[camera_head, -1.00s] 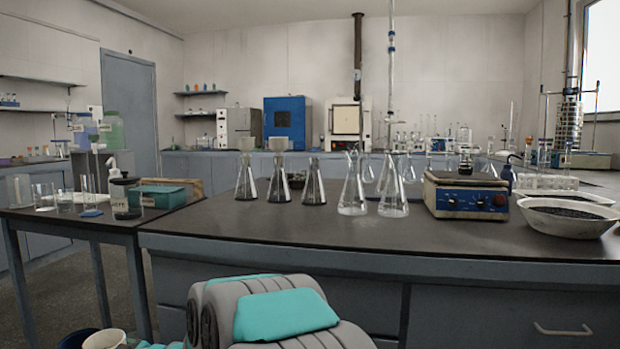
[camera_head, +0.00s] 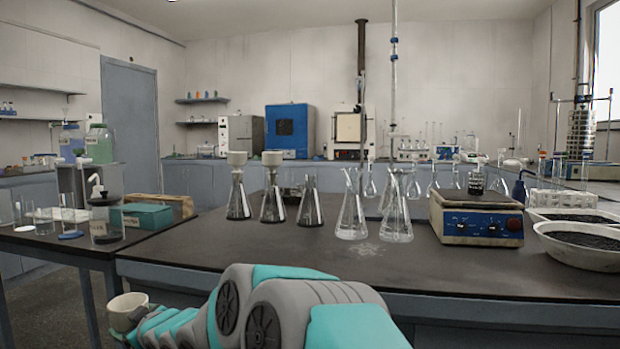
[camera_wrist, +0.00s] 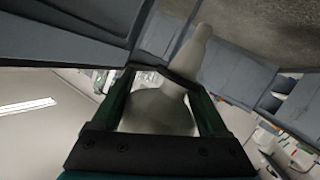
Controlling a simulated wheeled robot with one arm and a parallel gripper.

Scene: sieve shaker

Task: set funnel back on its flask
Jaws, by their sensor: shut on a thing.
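My gripper (camera_wrist: 160,82) is shut on a white funnel (camera_wrist: 160,112), whose wide body sits between the fingers and whose narrow stem points up in the wrist view. In the head view the held funnel (camera_head: 128,312) is low at the left, below and in front of the bench edge. On the bench, a conical flask with dark contents (camera_head: 310,205) has an open, bare neck. To its left stand two similar dark flasks, (camera_head: 273,205) and (camera_head: 238,203), each with a white funnel on top. My fingers are mostly hidden in the head view.
Clear conical flasks (camera_head: 351,215) stand just right of the dark ones. A hotplate (camera_head: 477,220) and bowls of dark grains (camera_head: 583,246) are farther right. A side table (camera_head: 60,244) with a teal box (camera_head: 141,216) is at the left. The bench front (camera_head: 200,240) is bare.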

